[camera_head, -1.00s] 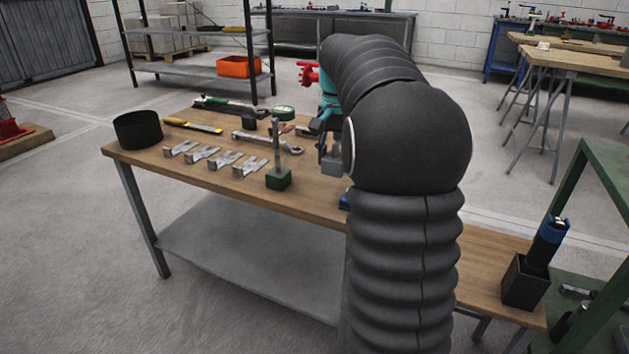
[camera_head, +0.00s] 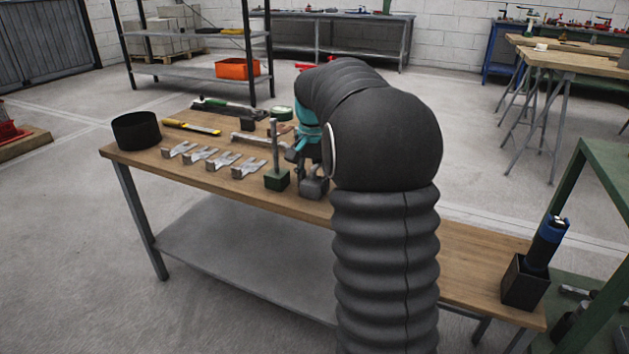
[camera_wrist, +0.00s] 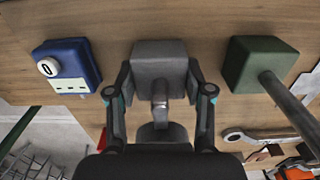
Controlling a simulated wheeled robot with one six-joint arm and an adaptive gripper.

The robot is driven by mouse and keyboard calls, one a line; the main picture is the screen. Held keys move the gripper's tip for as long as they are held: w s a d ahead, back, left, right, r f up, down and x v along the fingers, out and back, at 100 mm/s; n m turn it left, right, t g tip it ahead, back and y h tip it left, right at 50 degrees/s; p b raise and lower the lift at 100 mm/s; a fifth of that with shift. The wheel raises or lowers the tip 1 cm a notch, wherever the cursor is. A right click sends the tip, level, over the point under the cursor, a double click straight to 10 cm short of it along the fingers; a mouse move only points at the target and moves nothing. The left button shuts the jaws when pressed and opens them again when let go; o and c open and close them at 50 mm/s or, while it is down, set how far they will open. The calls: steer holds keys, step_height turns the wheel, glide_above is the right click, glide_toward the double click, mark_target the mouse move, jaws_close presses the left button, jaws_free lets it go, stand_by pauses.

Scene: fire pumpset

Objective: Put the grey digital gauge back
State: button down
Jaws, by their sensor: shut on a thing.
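The grey digital gauge (camera_wrist: 160,62) is a blocky grey body with a short metal stem, between the fingers of my gripper (camera_wrist: 160,88) in the wrist view. The fingers are shut on its sides. In the head view the gauge (camera_head: 314,183) is low at the table, just right of the green block with an upright rod (camera_head: 278,180). I cannot tell whether it touches the tabletop. In the wrist view the green block (camera_wrist: 254,62) is to its right and a blue box with a white dial (camera_wrist: 68,68) is to its left, both apart from it.
The wooden table (camera_head: 237,192) also holds a row of metal brackets (camera_head: 212,160), a black cylinder (camera_head: 137,131), a yellow-handled tool (camera_head: 192,127) and a wrench (camera_head: 250,139). A black holder with a blue-topped tool (camera_head: 524,283) stands at the right end. My arm hides the table's middle.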

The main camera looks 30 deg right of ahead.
steer(key=shift+c, duration=2.2)
jaws_free()
steer(key=shift+f, duration=0.15)
step_height(320, 180, up, 12)
steer(key=shift+r+p, duration=0.15)
steer(key=shift+p, duration=0.7)
steer(key=shift+s+a+r, duration=0.15)
steer(key=shift+s+a, duration=0.1)
steer(key=s+a+r+n+t, duration=0.1)
steer(key=s+a+n+t, duration=0.15)
steer(key=s+a, duration=0.45)
steer(key=s+a+f+n+t, duration=0.1)
steer(key=s+a+f+n, duration=0.1)
steer(key=s, duration=0.5)
steer(key=s+a+f+n+t, duration=0.1)
steer(key=s+a+f+n, duration=0.2)
steer(key=s+f, duration=0.3)
steer(key=s+a+f+n+t, duration=0.1)
steer(key=s+a+f+n, duration=0.2)
steer(key=s, duration=0.4)
steer(key=shift+s+a+f, duration=0.4)
steer(key=shift+a+f, duration=0.05)
steer(key=shift+a, duration=0.1)
